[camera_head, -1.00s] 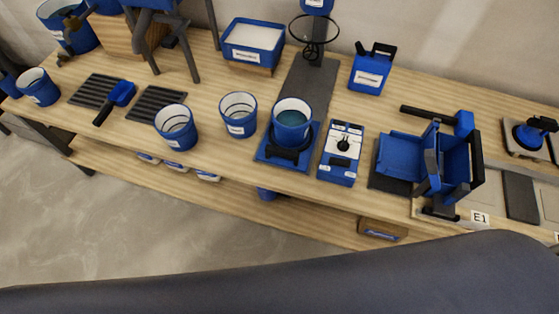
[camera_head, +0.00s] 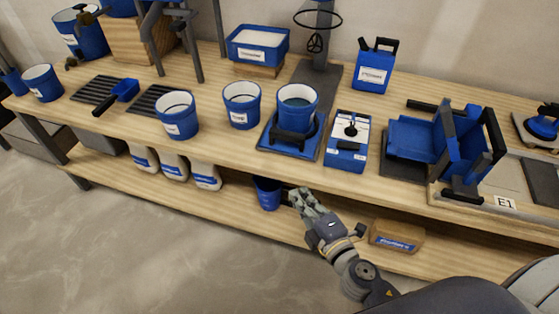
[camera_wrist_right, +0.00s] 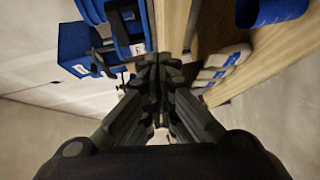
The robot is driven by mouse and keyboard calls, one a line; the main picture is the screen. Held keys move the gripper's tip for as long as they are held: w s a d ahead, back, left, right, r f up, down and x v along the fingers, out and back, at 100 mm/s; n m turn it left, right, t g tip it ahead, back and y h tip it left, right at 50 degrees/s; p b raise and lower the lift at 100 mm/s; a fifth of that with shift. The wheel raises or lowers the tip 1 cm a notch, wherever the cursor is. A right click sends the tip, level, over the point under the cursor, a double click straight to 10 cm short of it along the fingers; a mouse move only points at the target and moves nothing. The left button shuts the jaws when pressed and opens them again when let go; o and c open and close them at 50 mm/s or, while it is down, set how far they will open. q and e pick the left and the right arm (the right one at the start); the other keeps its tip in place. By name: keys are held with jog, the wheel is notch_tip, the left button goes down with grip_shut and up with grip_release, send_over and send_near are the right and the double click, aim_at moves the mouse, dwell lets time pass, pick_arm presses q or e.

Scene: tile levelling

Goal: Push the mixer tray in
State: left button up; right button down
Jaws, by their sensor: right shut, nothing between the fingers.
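The blue mixer tray (camera_head: 267,140) sits at the front of the bench in the head view, with a black handle (camera_head: 290,138) on its front. A blue bucket (camera_head: 297,110) stands on it, in front of the mixer's column and ring (camera_head: 317,20). My right gripper (camera_head: 299,194) is shut and empty, in front of and below the bench edge, apart from the tray. In the right wrist view its closed fingers (camera_wrist_right: 160,68) point toward the bench, with blue items at upper left that I cannot identify surely. My left gripper is not in view.
Floor in front is clear.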

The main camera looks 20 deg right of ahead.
aim_at(290, 139)
notch_tip(290, 139, up, 5)
jog(key=a+n+t, duration=0.1)
jog(key=n, duration=0.1)
jog(key=shift+y, duration=0.4)
jog(key=w+p, duration=0.2)
jog(key=w, duration=1)
jog(key=shift+w+a, duration=0.1)
jog(key=shift+a, duration=0.05)
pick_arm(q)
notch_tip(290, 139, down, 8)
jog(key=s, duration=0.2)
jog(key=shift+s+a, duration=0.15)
pick_arm(e)
jog(key=shift+w+d+f, duration=0.1)
jog(key=shift+w+d, duration=0.1)
jog(key=shift+w, duration=0.05)
jog(key=shift+w+d, duration=0.2)
jog(key=shift+w, duration=0.15)
jog(key=w+d, duration=0.2)
jog(key=w, duration=0.1)
jog(key=shift+w+d, duration=0.1)
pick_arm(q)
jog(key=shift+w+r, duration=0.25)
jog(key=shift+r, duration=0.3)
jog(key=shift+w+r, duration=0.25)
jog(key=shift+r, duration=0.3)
